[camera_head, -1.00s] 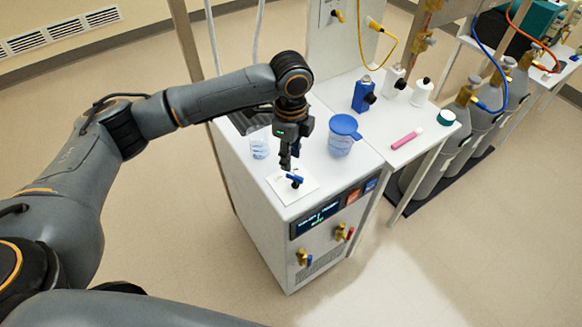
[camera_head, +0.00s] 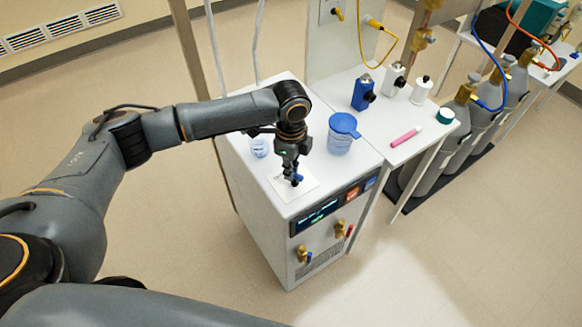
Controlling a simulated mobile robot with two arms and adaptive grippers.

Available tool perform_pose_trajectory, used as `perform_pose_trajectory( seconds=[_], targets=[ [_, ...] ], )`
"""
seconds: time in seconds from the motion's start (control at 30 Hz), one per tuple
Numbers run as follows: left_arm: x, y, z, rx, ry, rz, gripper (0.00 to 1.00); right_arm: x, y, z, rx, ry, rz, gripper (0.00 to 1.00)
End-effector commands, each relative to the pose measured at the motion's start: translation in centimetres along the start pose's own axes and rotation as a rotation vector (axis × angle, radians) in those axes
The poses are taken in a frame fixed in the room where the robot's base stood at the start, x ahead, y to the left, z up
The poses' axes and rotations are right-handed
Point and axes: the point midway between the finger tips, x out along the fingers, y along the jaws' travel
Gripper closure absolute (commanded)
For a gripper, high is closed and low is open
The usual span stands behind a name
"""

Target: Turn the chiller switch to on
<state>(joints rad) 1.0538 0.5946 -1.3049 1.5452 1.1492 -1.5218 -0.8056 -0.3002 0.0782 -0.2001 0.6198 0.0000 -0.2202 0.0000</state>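The chiller (camera_head: 262,225) is a white cabinet with a lit dark display (camera_head: 318,214) on its upper front edge. On its top lies a white plate (camera_head: 277,185) with a small blue switch handle (camera_head: 298,178). My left gripper (camera_head: 293,178) points down over the plate, its fingertips at the blue handle and partly hiding it. I cannot tell whether the fingers touch or grasp the handle, or which position the switch is in. My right gripper is not in view.
Brass valves (camera_head: 303,253) stick out in front.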

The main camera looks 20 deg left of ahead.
Motion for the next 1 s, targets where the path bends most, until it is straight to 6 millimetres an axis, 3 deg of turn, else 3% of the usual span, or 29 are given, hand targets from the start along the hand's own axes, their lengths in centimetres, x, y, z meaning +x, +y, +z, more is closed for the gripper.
perform_pose_trajectory(
  seconds=[0.37, 1.0],
  targets=[
    [-0.2, -0.1, -0.1, 0.062, 0.001, 0.0, 1.0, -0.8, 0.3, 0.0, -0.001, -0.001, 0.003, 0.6],
    [-0.2, -0.6, -0.2, 0.454, 0.002, -0.002, 1.0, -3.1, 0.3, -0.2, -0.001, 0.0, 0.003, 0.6]
  ],
)
